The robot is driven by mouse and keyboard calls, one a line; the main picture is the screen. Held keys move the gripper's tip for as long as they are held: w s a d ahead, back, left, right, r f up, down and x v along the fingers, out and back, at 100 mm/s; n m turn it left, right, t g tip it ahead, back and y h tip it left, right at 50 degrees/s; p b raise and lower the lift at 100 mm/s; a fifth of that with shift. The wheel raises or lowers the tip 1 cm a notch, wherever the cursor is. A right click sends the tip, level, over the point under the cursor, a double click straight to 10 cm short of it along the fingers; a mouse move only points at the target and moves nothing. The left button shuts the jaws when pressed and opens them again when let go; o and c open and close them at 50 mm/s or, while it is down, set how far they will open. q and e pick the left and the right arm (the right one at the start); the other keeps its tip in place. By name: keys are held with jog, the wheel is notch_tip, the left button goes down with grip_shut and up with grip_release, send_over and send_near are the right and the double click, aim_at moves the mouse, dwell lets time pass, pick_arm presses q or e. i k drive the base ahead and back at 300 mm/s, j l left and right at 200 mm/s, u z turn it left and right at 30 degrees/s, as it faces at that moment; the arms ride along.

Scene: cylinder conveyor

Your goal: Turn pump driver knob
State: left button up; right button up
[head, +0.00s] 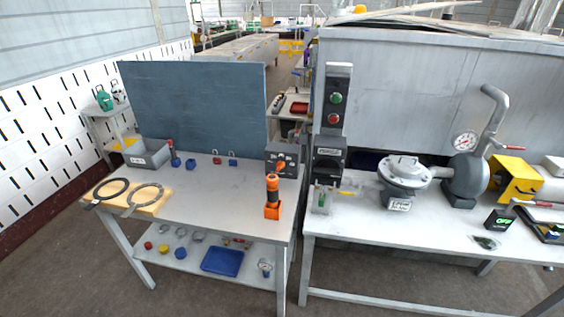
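A dark control box (283,159) with an orange knob (281,164) stands at the back right corner of the left table. A second dark box (328,165) with a white label and a black knob-like front is on a grey panel to its right. Above it a button station (334,108) has a green button over a red one. I cannot read which box is the pump driver. The knob's exact angle is too small to tell. Neither of my grippers is in view.
An orange-and-black upright tool (272,197) stands in front of the knob box. The left table (215,195) holds a grey bin (149,154) and rings on a wooden board (140,198). The right table (450,222) carries a grey pump (404,174) and a gauge (465,141).

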aim_at(281, 164)
jog(key=l+u, duration=0.1)
jog(key=u, duration=0.3)
jog(key=l+u, duration=0.15)
jog(key=u, duration=0.25)
jog(key=i+l+u, duration=0.1)
jog(key=u, duration=0.3)
jog(key=l+u, duration=0.15)
jog(key=u, duration=0.25)
jog(key=k+l+u, duration=0.15)
jog(key=l, duration=0.3)
jog(key=l+u, duration=0.15)
jog(key=l, duration=0.25)
jog(key=k+l+u, duration=0.15)
jog(key=l, duration=0.25)
jog(key=k+l+u, duration=0.3)
jog(key=l, duration=0.4)
jog(key=k, duration=0.1)
